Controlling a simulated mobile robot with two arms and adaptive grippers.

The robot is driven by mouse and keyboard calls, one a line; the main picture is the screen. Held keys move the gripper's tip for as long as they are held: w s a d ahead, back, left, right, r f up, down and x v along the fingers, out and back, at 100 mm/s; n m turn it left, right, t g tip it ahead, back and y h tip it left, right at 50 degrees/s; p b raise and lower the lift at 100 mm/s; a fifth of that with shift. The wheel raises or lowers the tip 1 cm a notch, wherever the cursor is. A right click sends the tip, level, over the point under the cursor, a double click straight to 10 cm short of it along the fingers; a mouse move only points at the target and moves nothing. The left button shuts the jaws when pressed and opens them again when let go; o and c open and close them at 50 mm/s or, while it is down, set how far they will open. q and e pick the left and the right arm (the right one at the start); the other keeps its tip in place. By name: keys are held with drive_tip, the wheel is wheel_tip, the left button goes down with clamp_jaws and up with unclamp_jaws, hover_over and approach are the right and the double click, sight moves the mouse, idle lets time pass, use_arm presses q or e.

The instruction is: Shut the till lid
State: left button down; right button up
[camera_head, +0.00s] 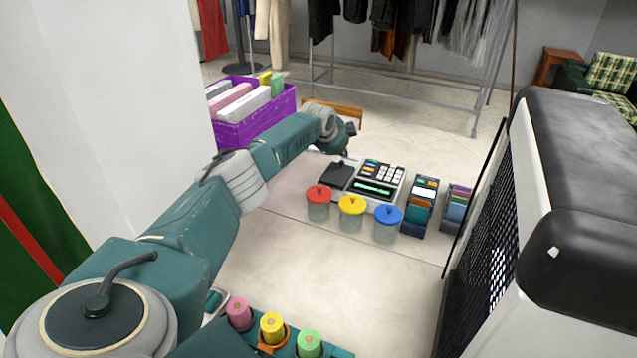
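The till (374,188) stands on the pale counter, with a keypad and a lit green display. A dark flat panel (338,174) at its left side may be its lid; I cannot tell how far open it is. My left arm reaches across the counter from the left. My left gripper (343,137) is beyond the till's far left corner, apart from the dark panel. Its fingers are small and partly hidden by the wrist, so their opening does not show. My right gripper is not in view.
Jars with red (318,195), yellow (352,205) and blue (388,215) lids stand in front of the till. Card holders (421,205) stand right of it. A purple crate (256,122) is behind my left arm. Thread spools (272,328) are at the near edge. The counter's middle is clear.

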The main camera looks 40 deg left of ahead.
use_arm(q)
drive_tip(key=shift+w, duration=0.1)
idle(0.7)
drive_tip(key=shift+r+p, duration=0.45)
drive_tip(key=shift+r, duration=0.3)
drive_tip(key=v, duration=1.2)
drive_tip(key=shift+f, duration=0.15)
